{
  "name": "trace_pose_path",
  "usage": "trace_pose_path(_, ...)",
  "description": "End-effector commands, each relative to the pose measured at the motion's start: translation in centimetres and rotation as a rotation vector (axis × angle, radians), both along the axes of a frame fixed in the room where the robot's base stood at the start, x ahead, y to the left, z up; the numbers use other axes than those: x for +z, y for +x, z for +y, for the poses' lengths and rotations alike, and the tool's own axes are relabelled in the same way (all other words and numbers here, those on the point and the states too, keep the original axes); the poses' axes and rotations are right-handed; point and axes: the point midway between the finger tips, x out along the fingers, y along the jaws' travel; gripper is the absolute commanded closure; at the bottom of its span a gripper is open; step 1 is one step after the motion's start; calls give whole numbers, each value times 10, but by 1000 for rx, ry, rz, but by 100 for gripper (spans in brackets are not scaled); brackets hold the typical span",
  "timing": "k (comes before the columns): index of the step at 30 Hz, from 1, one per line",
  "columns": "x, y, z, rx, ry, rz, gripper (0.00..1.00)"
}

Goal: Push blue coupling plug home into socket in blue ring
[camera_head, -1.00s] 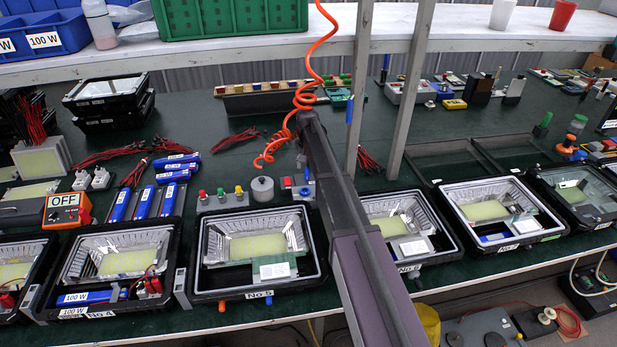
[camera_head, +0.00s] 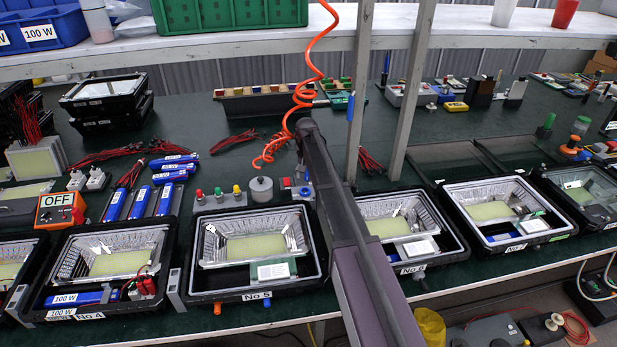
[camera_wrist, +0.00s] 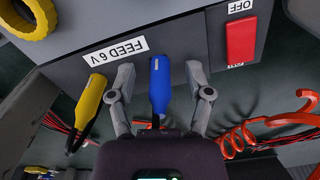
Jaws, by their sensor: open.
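In the wrist view the blue coupling plug (camera_wrist: 159,88) points at the face of a dark grey box labelled FEED 6 V. My gripper (camera_wrist: 160,68) is open, with one finger on each side of the plug and visible gaps between. The plug's front end is at or close to the box face; I cannot tell how deep it sits. The blue ring and its socket cannot be made out behind the plug. In the head view my arm crosses the middle of the bench, and the gripper, plug and ring are not visible.
A yellow plug (camera_wrist: 91,96) on a dark cable and a yellow ring (camera_wrist: 30,16) are to the left in the wrist view. A red switch (camera_wrist: 241,42) and coiled orange cable (camera_wrist: 262,128) are to the right. Floodlight housings (camera_head: 257,250) line the bench front.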

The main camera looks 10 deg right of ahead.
Motion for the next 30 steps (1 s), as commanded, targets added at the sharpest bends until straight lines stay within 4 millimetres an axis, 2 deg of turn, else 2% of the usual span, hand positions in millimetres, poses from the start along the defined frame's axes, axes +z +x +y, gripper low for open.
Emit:
trace_pose_path(10, 0, 0, 0, 0, 0, 0, 35)
trace_pose_path(15, 0, 0, 0, 0, 0, 0, 85)
trace_pose_path(17, 0, 0, 0, 0, 0, 0, 100)
trace_pose_path(30, 1, 0, 0, 0, 0, 0, 100)
